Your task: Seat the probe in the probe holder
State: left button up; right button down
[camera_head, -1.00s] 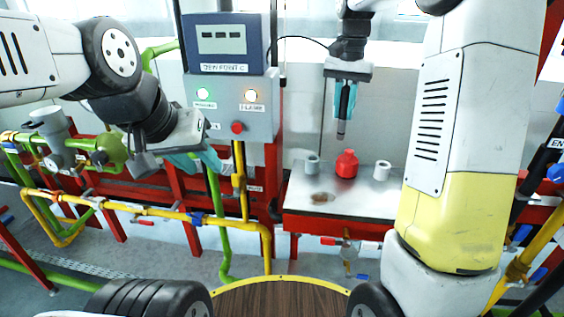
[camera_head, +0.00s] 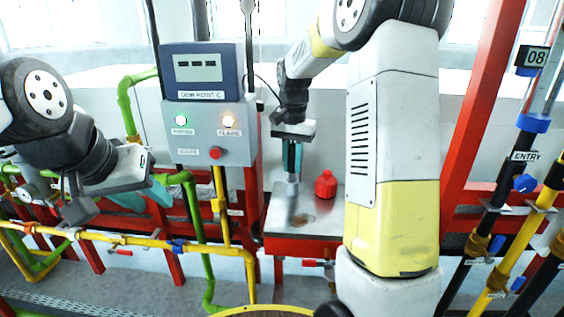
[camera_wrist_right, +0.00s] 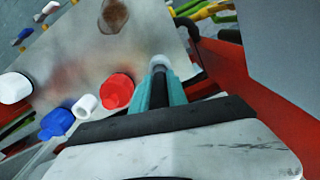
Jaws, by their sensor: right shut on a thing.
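My right gripper (camera_head: 291,157) has its teal fingers shut on the dark, slim probe (camera_wrist_right: 159,83), which points down and looks upright in the head view. A pale grey cup-like probe holder (camera_wrist_right: 158,62) shows as a ring around the probe's far end in the wrist view. In the head view the probe's lower end overlaps the holder. I cannot tell whether the tip is inside it or just above. My left gripper (camera_head: 147,196) is at the left, away from the holder, with its teal fingers apart and empty.
A red bottle (camera_head: 326,185) stands close to the right of the holder on the metal plate (camera_head: 318,215). A white cup (camera_wrist_right: 87,105) and a blue part (camera_wrist_right: 57,122) lie beyond it. A control box (camera_head: 215,130) stands behind at left. The plate has a brown stain.

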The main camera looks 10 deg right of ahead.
aim_at(293, 144)
jog(key=shift+f, duration=0.2)
jog(key=c, duration=1.3)
grip_release()
jog(key=shift+r, duration=0.1)
notch_tip(293, 144, up, 12)
jog(key=shift+f, duration=0.1)
jog(key=s+a+f+n+t+y, duration=0.1)
jog(key=s+n+t, duration=0.2)
jog(key=s, duration=0.9)
jog(key=s+a+f+n+t+y, duration=0.1)
jog(key=s+n+t, duration=0.2)
jog(key=s, duration=0.9)
jog(key=shift+s+f+n, duration=0.15)
jog(key=shift+f+n, duration=0.15)
jog(key=shift+n, duration=0.1)
